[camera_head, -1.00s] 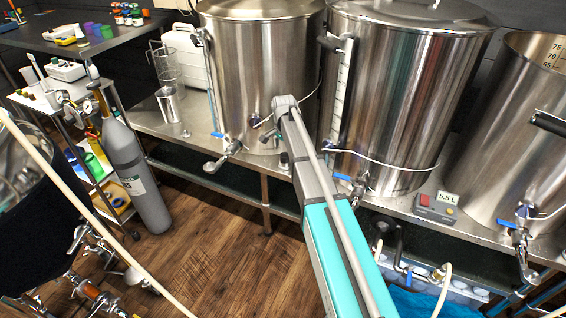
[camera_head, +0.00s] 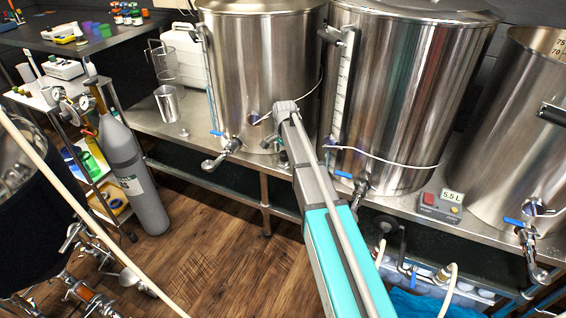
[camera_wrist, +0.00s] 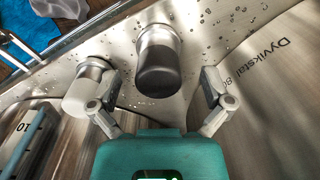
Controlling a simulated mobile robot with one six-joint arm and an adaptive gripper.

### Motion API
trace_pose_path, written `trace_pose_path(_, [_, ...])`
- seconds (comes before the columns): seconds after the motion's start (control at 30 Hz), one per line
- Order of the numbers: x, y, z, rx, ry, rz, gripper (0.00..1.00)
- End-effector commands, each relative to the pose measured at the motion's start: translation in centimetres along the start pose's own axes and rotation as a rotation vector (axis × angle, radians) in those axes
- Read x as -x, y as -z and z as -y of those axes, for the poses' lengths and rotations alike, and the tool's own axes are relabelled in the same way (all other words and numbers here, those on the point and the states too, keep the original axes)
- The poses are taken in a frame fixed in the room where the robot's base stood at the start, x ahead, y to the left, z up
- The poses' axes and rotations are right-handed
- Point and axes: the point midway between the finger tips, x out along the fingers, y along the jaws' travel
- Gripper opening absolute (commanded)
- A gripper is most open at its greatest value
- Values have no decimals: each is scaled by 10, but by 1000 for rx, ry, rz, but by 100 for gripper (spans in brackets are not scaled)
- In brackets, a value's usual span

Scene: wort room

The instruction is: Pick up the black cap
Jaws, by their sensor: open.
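A short dark cylinder with a bright metal section behind it (camera_wrist: 158,74), which looks like the black cap, stands out in the wrist view from a steel surface flecked with drops. My gripper (camera_wrist: 161,84) is open, with one finger on either side of the dark cylinder. I see clear room between it and the right finger; I cannot tell whether either finger touches it. A pale, whitish cylinder (camera_wrist: 84,88) sits close behind the left finger. In the head view my arm reaches toward the foot of the left kettle (camera_head: 262,80), and the cap cannot be made out there.
A second kettle (camera_head: 395,100) and a third vessel (camera_head: 505,130) stand to the right on the steel bench (camera_head: 225,170). Taps with blue levers stick out at the front.

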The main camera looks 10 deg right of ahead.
Motion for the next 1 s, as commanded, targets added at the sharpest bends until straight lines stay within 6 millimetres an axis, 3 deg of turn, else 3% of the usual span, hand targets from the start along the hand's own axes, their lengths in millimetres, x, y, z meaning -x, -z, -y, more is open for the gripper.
trace_pose_path(0.23, [-16, 0, 0, 0, 0, 0, 99])
trace_pose_path(0.9, [-16, 0, 0, 0, 0, 0, 99])
trace_pose_path(1.0, [-16, 0, 0, 0, 0, 0, 83])
